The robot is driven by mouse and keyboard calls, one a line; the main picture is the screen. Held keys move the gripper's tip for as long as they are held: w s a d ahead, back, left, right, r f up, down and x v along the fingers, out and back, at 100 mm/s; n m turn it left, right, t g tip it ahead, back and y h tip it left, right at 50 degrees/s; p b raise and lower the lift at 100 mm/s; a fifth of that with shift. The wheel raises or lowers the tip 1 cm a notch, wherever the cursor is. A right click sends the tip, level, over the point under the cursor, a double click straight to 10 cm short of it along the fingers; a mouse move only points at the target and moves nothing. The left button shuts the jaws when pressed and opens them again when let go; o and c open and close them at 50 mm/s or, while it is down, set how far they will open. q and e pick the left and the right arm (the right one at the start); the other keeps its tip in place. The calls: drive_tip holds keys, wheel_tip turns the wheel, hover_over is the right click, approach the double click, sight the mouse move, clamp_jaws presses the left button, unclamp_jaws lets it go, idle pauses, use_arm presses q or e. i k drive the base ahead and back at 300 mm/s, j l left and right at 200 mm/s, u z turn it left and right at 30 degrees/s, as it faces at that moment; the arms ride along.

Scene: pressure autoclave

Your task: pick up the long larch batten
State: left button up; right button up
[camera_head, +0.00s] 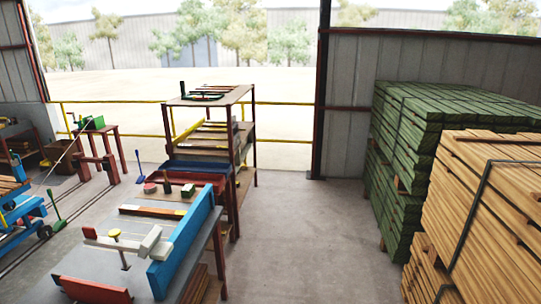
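Neither of my grippers shows in the head view. Several wooden pieces could be the long larch batten, and I cannot tell which one it is. A short-looking orange-brown batten (150,211) with a pale end lies across the grey workbench (133,274). Long thin brown pieces (208,136) lie on a middle shelf of the brown rack (249,150) behind the bench. A banded stack of pale yellow-brown timber (479,205) stands at the right.
A blue beam (185,240) stands along the bench's right side, beside a pale grey bar (120,243) with a yellow knob. A red block (93,290) is in front. Green timber (402,145) is stacked at right. The concrete floor (310,235) between rack and stacks is clear.

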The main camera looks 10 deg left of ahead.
sight(124, 209)
drive_tip(key=i+u, duration=0.1)
drive_tip(key=i, duration=2.3)
drive_tip(key=i+u, duration=0.25)
drive_tip(key=i, duration=0.15)
drive_tip(key=i+l+u, duration=0.25)
drive_tip(key=i, duration=0.15)
drive_tip(key=i+l+u, duration=0.25)
drive_tip(key=i, duration=0.2)
drive_tip(key=i+j+u, duration=0.1)
drive_tip(key=i+u, duration=0.15)
drive_tip(key=u, duration=0.15)
drive_tip(key=i+u, duration=0.55)
drive_tip(key=u, duration=0.25)
